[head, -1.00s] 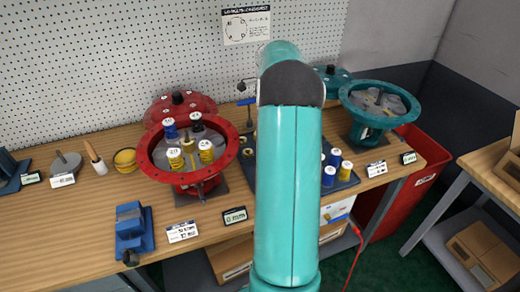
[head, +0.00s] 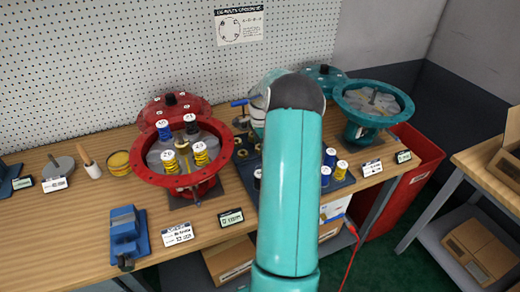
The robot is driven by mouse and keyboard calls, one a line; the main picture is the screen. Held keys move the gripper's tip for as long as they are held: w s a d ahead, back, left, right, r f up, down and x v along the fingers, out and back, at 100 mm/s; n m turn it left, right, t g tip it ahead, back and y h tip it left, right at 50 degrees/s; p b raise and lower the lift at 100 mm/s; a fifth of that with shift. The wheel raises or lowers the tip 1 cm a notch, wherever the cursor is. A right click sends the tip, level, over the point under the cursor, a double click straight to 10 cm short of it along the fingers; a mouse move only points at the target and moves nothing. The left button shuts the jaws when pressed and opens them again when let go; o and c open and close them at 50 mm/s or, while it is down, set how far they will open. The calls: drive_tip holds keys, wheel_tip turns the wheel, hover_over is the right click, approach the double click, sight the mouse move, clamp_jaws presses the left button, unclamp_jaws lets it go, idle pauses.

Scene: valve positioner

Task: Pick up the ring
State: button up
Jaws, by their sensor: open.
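Small tan ring-shaped pieces (head: 243,153) show on the dark tray between the red housing and my arm; they are small and partly hidden, and I cannot tell which one is the ring. My teal arm stands across the middle of the head view and covers much of the tray. My gripper is hidden behind the arm, so its place relative to the rings does not show. The red housing (head: 228,160) is open, with blue and yellow spools (head: 200,153) standing in it.
A teal housing (head: 405,112) stands at the right, with blue and yellow cylinders (head: 341,169) on the tray near it. A blue vise (head: 124,235) is at the front left, and a yellow round container (head: 118,163) behind it. A red bin (head: 415,170) stands beyond the bench's right end.

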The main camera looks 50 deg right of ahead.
drive_tip(key=c, duration=0.8)
drive_tip(key=shift+r, duration=0.1)
